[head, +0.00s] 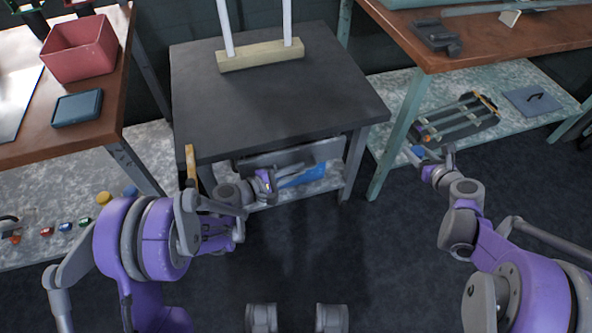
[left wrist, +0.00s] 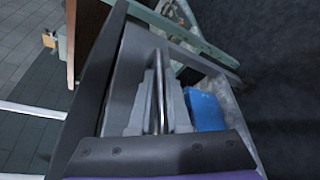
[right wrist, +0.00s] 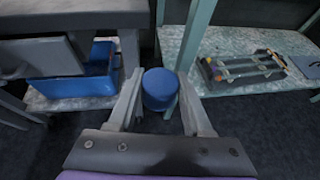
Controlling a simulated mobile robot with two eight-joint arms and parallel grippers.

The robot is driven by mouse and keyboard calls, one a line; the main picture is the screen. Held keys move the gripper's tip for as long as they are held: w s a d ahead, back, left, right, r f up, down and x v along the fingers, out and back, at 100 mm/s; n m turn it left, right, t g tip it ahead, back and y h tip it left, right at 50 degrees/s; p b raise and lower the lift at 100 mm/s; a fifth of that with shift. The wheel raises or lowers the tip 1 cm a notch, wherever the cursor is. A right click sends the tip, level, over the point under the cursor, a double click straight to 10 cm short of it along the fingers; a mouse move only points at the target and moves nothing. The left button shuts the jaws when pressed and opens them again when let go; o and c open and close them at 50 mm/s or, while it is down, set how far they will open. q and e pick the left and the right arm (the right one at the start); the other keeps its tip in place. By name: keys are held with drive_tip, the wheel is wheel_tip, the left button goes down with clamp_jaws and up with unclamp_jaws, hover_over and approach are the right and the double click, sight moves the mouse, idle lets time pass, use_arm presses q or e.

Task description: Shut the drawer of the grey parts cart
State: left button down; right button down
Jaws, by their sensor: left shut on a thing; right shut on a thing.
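The grey cart (head: 270,95) stands in the middle of the head view, with a dark top. Its grey drawer front (head: 300,152) shows under the front edge, and in the right wrist view (right wrist: 40,55) it seems to stand out a little; how far I cannot tell. My left gripper (head: 267,184) is at the drawer front. In the left wrist view its fingers (left wrist: 157,110) are shut on a bar-like metal handle (left wrist: 161,90). My right gripper (head: 427,155), right of the cart, is shut on a blue cylinder (right wrist: 160,90).
A blue bin (right wrist: 75,80) sits on the cart's lower shelf. A wooden block (head: 260,55) with two upright white tubes stands on top. Benches flank the cart; a rack (head: 460,118) lies on the right bench's lower shelf. Dark floor in front is clear.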

sight(297, 160)
use_arm(q)
drive_tip(key=w, duration=0.1)
drive_tip(key=w+a, duration=0.1)
drive_tip(key=w, duration=0.1)
drive_tip(key=c, duration=1.3)
unclamp_jaws()
drive_tip(key=o, duration=0.4)
drive_tip(key=f+v, duration=0.1)
drive_tip(key=v, duration=0.4)
drive_tip(key=f+p+v, duration=0.1)
drive_tip(key=v, duration=0.8)
drive_tip(key=shift+s+a+f+p, duration=0.3)
drive_tip(key=shift+s+a+p, duration=0.15)
drive_tip(key=shift+a, duration=0.1)
use_arm(e)
wheel_tip(297, 160, up, 2)
drive_tip(key=shift+s+r, duration=0.1)
drive_tip(key=shift+s, duration=0.05)
